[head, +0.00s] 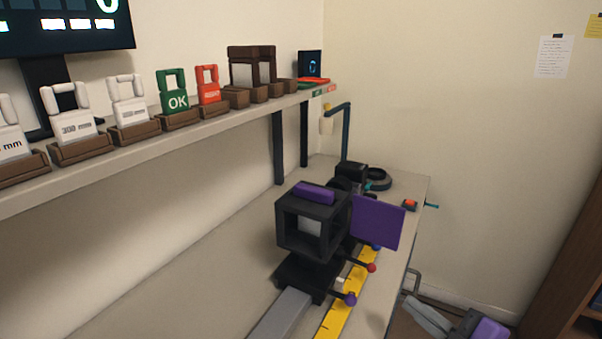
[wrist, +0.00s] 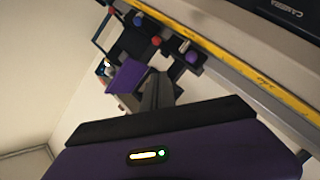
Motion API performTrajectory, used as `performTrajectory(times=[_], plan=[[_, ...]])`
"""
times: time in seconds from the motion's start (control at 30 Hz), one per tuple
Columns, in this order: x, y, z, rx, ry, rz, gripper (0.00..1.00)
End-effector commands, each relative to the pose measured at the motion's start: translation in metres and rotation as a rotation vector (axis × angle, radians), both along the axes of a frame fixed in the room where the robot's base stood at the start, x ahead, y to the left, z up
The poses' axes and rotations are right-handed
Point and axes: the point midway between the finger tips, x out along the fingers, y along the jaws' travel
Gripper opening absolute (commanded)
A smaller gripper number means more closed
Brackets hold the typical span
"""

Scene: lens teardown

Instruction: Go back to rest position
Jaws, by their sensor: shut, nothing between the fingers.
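My gripper (wrist: 157,88) shows in the wrist view as dark fingers closed together beyond a purple housing with a small lit display. Nothing is held between them. In the head view, grey and purple parts of my arm show at the lower right, low beside the bench's right edge and apart from the device on it. The bench device, a black open frame (head: 286,238) with a purple block on top, stands on a rail. A purple panel (head: 377,222) stands to its right and also shows in the wrist view (wrist: 126,76).
A yellow scale (head: 337,314) runs along the bench (head: 215,296). Knobbed levers, including a red knob (head: 371,267), stick out toward the bench edge. A shelf (head: 150,150) with labelled tags spans the back. A brown cabinet (head: 560,285) stands at right.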

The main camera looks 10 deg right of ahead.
Motion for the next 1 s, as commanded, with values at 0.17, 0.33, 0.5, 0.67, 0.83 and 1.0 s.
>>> performTrajectory(times=[0.17, 0.33, 0.5, 0.67, 0.83, 1.0], plan=[[0.009, -0.026, 0.023, 0.175, -0.046, -0.143, 0.0], [-0.001, -0.054, 0.032, 0.385, -0.104, -0.32, 0.0], [-0.035, -0.062, 0.022, 0.593, -0.146, -0.46, 0.0], [-0.08, -0.054, 0.011, 0.752, -0.174, -0.539, 0.0], [-0.135, -0.035, 0.004, 0.869, -0.181, -0.566, 0.0], [-0.189, -0.01, 0.004, 0.937, -0.15, -0.552, 0.0]])
